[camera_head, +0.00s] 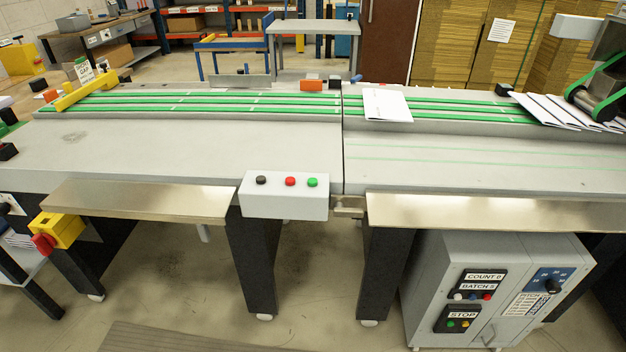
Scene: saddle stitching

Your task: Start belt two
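A white button box (285,195) is mounted at the front of the line, near the gap between two belt tables. It has a black button (261,180), a red button (290,181) and a green button (312,182) on top. The left belt table (190,145) and the right belt table (480,165) carry green belts (200,103) along their far side. White sheets (386,105) lie on the right table's belts. No label telling which belt is two is readable. Neither of my grippers is in view.
A grey control cabinet (440,280) stands below the right table, reading COUNT 0 and STOP, with a blue dial panel (549,284). A yellow box with a red knob (58,232) hangs at the left. Fanned papers (565,112) lie at the far right. The floor in front is mostly clear.

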